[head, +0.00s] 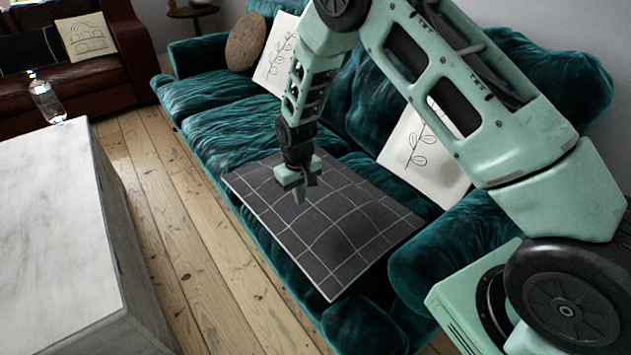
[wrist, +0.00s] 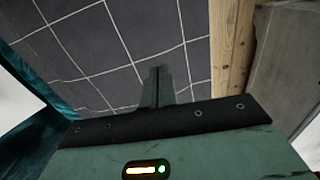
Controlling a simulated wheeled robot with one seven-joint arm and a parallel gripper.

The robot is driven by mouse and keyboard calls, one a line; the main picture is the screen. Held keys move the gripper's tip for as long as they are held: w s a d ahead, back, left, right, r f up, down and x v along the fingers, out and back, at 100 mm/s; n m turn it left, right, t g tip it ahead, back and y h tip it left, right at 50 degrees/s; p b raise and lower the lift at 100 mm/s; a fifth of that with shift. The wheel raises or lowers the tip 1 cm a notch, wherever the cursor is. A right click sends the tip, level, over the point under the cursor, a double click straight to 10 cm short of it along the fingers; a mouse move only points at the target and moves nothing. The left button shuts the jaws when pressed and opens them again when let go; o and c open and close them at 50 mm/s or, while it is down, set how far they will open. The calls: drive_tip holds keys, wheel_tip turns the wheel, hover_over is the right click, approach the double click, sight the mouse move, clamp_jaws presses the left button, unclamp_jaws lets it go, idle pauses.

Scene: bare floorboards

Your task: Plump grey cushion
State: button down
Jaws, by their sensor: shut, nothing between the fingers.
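A dark grey cushion (head: 345,225) with a white grid pattern lies flat on the seat of the teal sofa, its front edge at the seat's edge. My gripper (head: 299,195) points down over the cushion's back-left part, its fingers shut and empty. In the wrist view the shut fingers (wrist: 158,82) stand in front of the grid cloth (wrist: 100,50), which fills much of the picture. I cannot tell whether the fingertips touch the cloth.
The teal sofa (head: 215,130) holds pale leaf-print cushions (head: 410,150) and a round brown cushion (head: 245,42). A whitish table (head: 60,210) with a glass bottle (head: 47,102) stands at left, across bare floorboards (head: 165,200). A brown leather sofa (head: 100,75) is behind.

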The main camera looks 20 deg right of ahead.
drive_tip(key=shift+w, duration=0.1)
drive_tip(key=w+b, duration=0.1)
drive_tip(key=w, duration=0.2)
drive_tip(key=w+b, duration=0.1)
drive_tip(key=w, duration=0.3)
drive_tip(key=w+b, duration=0.1)
drive_tip(key=w, duration=0.3)
drive_tip(key=shift+a+f, duration=0.15)
drive_tip(key=shift+a, duration=0.25)
drive_tip(key=shift+w, duration=0.35)
drive_tip(key=shift+f+b, duration=1)
drive_tip(key=shift+f, duration=0.85)
drive_tip(key=shift+f, duration=0.1)
drive_tip(key=shift+r+p, duration=1.35)
drive_tip(key=shift+r, duration=0.65)
drive_tip(key=shift+r, duration=0.1)
